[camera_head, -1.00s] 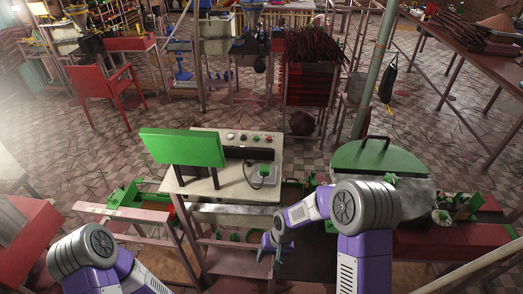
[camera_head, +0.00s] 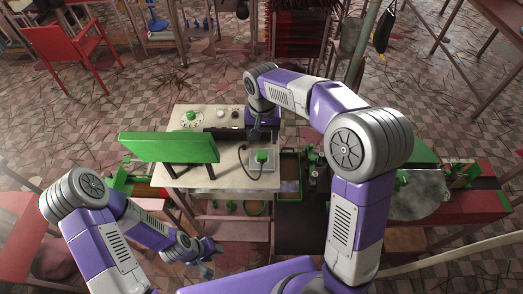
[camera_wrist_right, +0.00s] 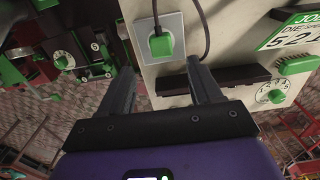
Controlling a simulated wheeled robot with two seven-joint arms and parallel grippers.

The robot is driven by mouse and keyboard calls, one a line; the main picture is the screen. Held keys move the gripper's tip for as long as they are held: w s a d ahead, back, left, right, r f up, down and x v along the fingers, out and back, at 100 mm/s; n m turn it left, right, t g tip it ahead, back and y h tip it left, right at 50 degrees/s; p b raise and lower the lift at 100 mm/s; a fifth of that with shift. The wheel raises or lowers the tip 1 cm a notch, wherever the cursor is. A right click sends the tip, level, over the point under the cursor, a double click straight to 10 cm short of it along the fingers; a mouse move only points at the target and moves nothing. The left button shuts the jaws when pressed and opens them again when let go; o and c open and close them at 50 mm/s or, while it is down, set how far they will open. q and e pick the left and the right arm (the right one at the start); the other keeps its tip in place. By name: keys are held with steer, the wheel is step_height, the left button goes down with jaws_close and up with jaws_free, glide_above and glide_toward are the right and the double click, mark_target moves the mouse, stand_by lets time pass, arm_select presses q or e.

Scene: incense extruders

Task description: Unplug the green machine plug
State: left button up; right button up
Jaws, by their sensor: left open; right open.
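The green plug (camera_head: 262,156) sits in a pale square socket plate (camera_head: 271,165) on the white machine top, with a dark cord looping from it to the left. In the right wrist view the plug (camera_wrist_right: 161,45) is in its socket plate (camera_wrist_right: 175,24), beyond the fingertips and roughly centred between them. My right gripper (camera_wrist_right: 158,75) is open and empty, with its fingers apart from the plug. My left gripper (camera_head: 209,258) is open and low, in front of the machine, away from the plug.
A green panel (camera_head: 168,147) stands on the machine's left side. A dark bar (camera_wrist_right: 215,77) and a dial (camera_wrist_right: 272,94) lie beside the socket in the right wrist view.

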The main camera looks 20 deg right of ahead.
mark_target(262, 153)
steer(key=shift+w+f, duration=0.2)
steer(key=shift+w, duration=0.1)
steer(key=shift+f, duration=0.2)
steer(key=shift+s+f+b, duration=0.15)
steer(key=shift+f+b, duration=0.4)
steer(key=shift+b, duration=0.2)
step_height(262, 153, down, 7)
steer(key=b, duration=0.5)
steer(key=shift+f, duration=0.2)
stand_by(0.3)
jaws_close()
